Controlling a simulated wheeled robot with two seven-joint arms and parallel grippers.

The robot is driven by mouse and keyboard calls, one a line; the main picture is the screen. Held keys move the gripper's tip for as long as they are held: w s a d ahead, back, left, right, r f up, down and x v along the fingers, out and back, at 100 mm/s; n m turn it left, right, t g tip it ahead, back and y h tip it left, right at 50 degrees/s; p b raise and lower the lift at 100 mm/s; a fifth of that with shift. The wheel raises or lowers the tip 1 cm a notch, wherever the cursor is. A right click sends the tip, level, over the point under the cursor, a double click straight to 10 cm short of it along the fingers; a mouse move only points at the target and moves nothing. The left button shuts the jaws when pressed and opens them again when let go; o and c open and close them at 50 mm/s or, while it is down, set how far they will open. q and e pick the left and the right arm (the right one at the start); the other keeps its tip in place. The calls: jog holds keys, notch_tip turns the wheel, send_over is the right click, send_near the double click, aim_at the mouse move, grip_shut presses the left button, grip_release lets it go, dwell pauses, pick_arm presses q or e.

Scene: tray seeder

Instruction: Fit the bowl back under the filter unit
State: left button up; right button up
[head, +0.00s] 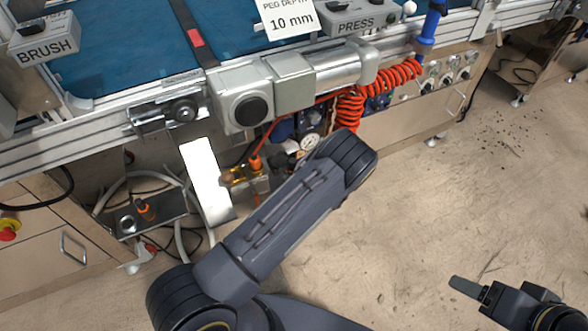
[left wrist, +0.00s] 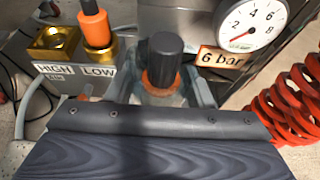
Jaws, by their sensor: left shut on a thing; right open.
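In the left wrist view, my left gripper (left wrist: 163,88) is shut, its grey fingers on either side of a clear, see-through piece that looks like the bowl (left wrist: 158,98). A black cylinder (left wrist: 165,55) with an orange ring stands right above it. I cannot tell whether it belongs to the bowl or the filter unit, or whether bowl and unit touch. In the head view my left arm hides this gripper and the bowl. Blue parts beside the gauge (head: 308,143) may be the filter unit. My right gripper (head: 475,290) is open and empty over the floor at lower right.
A pressure gauge (left wrist: 252,22), a "6 bar" label (left wrist: 221,58) and a coiled red hose (left wrist: 290,105) are close on the right. A block with brass fittings marked HIGH and LOW (left wrist: 75,72) is on the left.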

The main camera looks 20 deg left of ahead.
pick_arm(q)
send_near(276, 147)
jog(key=shift+b+x, duration=0.45)
jog(key=shift+x, duration=0.55)
jog(key=shift+w+a+f+b, duration=0.2)
jog(key=shift+a+f+b, duration=0.05)
jog(key=shift+f+b, duration=0.05)
jog(key=shift+w+a+r+b, duration=0.1)
jog(key=shift+w+a+b, duration=0.6)
jog(key=shift+w+a, duration=0.5)
jog(key=shift+s+f+b, duration=0.1)
jog(key=shift+f+b, duration=0.5)
jog(key=shift+b, duration=0.15)
jog(key=o, duration=1.1)
